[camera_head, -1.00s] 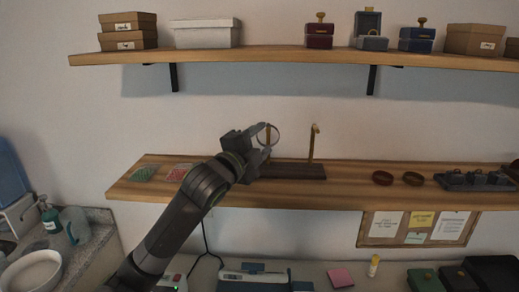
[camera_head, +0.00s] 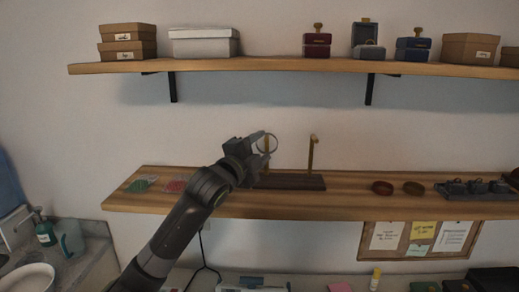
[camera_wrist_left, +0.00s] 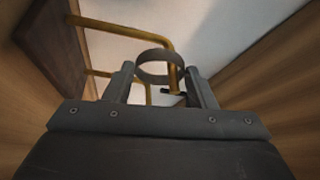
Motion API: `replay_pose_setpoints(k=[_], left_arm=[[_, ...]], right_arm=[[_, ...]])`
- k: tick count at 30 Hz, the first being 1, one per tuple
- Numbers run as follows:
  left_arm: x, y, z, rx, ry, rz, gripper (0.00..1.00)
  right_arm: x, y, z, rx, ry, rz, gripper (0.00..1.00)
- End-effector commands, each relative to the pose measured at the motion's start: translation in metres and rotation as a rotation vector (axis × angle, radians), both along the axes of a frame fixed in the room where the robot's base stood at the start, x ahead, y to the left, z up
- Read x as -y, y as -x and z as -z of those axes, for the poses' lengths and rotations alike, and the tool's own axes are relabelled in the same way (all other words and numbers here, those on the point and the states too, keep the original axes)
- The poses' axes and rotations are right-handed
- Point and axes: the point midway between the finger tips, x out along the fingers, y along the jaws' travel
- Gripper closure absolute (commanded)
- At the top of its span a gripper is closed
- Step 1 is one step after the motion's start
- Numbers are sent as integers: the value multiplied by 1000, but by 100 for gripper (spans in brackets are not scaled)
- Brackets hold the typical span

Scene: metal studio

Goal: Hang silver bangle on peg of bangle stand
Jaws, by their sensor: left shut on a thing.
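The silver bangle (camera_head: 267,144) is a thin grey ring, held upright between the fingertips of my left gripper (camera_head: 261,147). In the left wrist view, the fingers of this gripper (camera_wrist_left: 162,88) are shut on the bangle (camera_wrist_left: 160,67). The bangle stand has a dark base (camera_head: 295,181) on the wooden shelf and two gold pegs with bent tops. The bangle overlaps the left peg (camera_head: 267,164). The wrist view shows a bent peg (camera_wrist_left: 125,31) crossing close by the bangle; I cannot tell whether it passes through the ring. The right peg (camera_head: 311,155) is bare. My right gripper is out of view.
Red bangle (camera_head: 382,187) and brown bangle (camera_head: 413,188) lie on the shelf to the right, before a dark tray (camera_head: 480,190). Small green (camera_head: 140,184) and red packets (camera_head: 176,184) lie left. An upper shelf (camera_head: 270,64) holds boxes.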

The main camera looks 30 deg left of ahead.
Motion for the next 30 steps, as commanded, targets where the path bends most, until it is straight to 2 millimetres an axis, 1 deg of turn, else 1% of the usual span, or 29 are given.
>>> replay_pose_setpoints(k=[2, 3, 8, 16, 20, 23, 26, 30], left_arm=[[0, 0, 0, 0, 0, 0, 72], [0, 0, 0, 0, 0, 0, 45], [0, 0, 0, 0, 0, 0, 24], [0, 0, 0, -1, 0, 0, 24], [-1, 6, 2, 1, -3, -1, 24], [-2, 18, 4, 1, -4, -1, 24], [-2, 34, 7, 2, -7, 0, 24], [-4, 61, 11, 1, -9, 0, 24]], right_arm=[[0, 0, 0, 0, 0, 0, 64], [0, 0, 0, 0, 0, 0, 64], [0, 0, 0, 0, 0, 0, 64], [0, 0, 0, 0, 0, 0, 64], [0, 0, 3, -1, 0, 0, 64], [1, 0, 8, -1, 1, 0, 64], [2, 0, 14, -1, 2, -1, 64], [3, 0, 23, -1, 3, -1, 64]])
